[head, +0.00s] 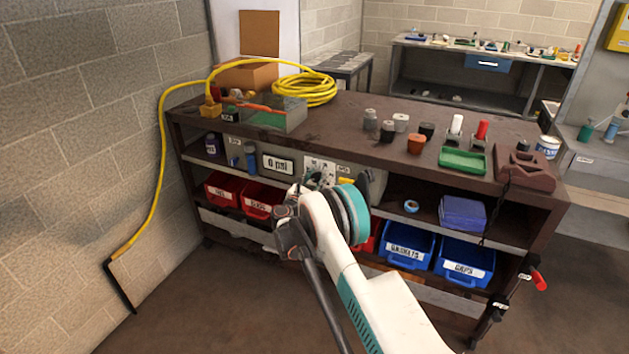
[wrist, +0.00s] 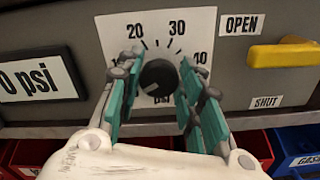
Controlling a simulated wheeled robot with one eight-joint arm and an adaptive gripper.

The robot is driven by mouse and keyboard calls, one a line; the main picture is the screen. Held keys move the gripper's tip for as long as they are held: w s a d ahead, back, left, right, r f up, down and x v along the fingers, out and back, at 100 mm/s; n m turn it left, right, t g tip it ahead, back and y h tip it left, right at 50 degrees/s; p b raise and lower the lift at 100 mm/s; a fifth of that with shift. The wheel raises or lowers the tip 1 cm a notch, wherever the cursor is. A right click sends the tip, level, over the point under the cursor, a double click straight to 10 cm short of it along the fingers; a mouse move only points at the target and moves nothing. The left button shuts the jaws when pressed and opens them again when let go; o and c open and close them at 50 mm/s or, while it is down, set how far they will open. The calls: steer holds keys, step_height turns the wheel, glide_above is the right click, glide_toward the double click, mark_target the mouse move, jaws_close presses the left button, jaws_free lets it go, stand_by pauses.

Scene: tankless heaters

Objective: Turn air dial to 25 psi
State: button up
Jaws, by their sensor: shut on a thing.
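The air dial is a round black knob (wrist: 159,78) on a white scale plate (wrist: 118,30) marked 20, 30 and 40. A light mark on the knob seems to point to the lower left. My gripper (wrist: 157,88) has its teal fingers on the left and right sides of the knob and is shut on it. The fingers hide part of the scale. A display (wrist: 40,80) to the left ends in "0 psi"; in the head view this display (head: 278,164) reads "0 psi". There my arm hides most of the dial, and part of its plate (head: 318,166) shows.
A yellow lever (wrist: 285,54) sits right of the dial between the OPEN (wrist: 240,23) and SHUT labels. Red bins (head: 262,205) and blue bins (head: 405,248) stand on the shelf below. A coiled yellow hose (head: 305,90) lies on the bench top.

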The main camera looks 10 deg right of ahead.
steer(key=m, duration=1.1)
steer(key=shift+s+d+f+m, duration=0.1)
steer(key=shift+f+m, duration=0.05)
steer(key=shift+m, duration=0.25)
steer(key=m, duration=0.5)
steer(key=shift+f, duration=0.15)
steer(key=m, duration=0.6)
steer(key=shift+f, duration=0.1)
steer(key=shift+m, duration=0.3)
steer(key=o, duration=1)
steer(key=shift+o, duration=0.2)
